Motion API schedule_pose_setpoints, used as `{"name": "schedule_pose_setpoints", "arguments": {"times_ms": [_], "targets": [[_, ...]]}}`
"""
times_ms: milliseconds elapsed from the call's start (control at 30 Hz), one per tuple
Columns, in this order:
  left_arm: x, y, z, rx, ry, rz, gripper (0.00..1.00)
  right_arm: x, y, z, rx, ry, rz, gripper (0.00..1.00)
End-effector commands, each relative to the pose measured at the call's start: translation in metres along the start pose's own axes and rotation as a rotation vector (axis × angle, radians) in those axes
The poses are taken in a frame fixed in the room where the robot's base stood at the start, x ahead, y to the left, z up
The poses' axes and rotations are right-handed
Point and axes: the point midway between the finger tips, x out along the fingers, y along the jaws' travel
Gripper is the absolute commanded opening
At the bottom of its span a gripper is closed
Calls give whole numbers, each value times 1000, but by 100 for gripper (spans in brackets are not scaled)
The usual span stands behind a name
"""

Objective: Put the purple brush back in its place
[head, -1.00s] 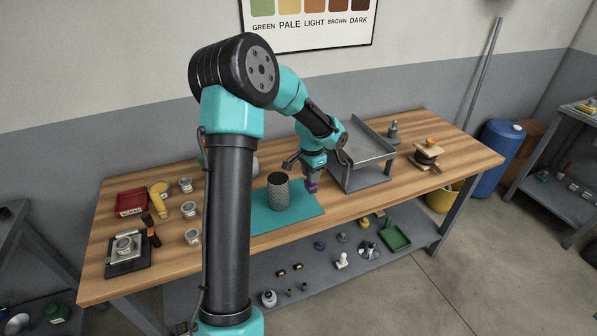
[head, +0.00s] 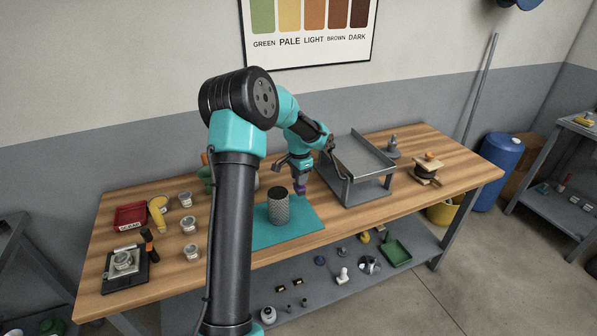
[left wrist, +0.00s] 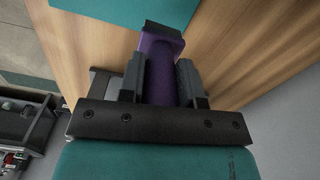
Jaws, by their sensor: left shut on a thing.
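My left gripper (left wrist: 161,80) is shut on the purple brush (left wrist: 160,55), which sits between its two dark fingers in the left wrist view. In the head view the left gripper (head: 300,178) points down just behind the teal mat (head: 262,240), and a small purple part of the brush (head: 299,187) shows below it. The brush is near the dark mesh cylinder (head: 278,208) standing on the mat. I cannot tell whether the brush touches the table. My right gripper is not in view.
A grey metal stand (head: 357,158) is right of the gripper. A red tray (head: 130,217), a yellow object (head: 158,211) and several small cups (head: 190,225) are at the left. A scale-like device (head: 124,264) lies at the front left. The table's right front is clear.

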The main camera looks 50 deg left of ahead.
Motion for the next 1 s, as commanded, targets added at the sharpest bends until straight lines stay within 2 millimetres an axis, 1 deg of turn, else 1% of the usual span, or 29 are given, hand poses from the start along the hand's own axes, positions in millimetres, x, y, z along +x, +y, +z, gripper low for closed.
{"name": "schedule_pose_setpoints", "arguments": {"times_ms": [33, 200, 500, 600, 733, 1000], "targets": [[2, -8, -5, -1, 0, -1, 3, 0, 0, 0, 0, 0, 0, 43], [4, -33, -19, -2, 1, -2, 3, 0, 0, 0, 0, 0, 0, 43], [8, -71, -41, -2, 0, -1, 3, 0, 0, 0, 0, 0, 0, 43], [9, -80, -46, -1, 0, -1, 3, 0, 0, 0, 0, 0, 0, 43], [9, -86, -50, 0, 0, -1, 3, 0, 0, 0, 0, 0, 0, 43], [9, -86, -50, 1, 0, 0, 3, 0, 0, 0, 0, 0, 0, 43]]}}
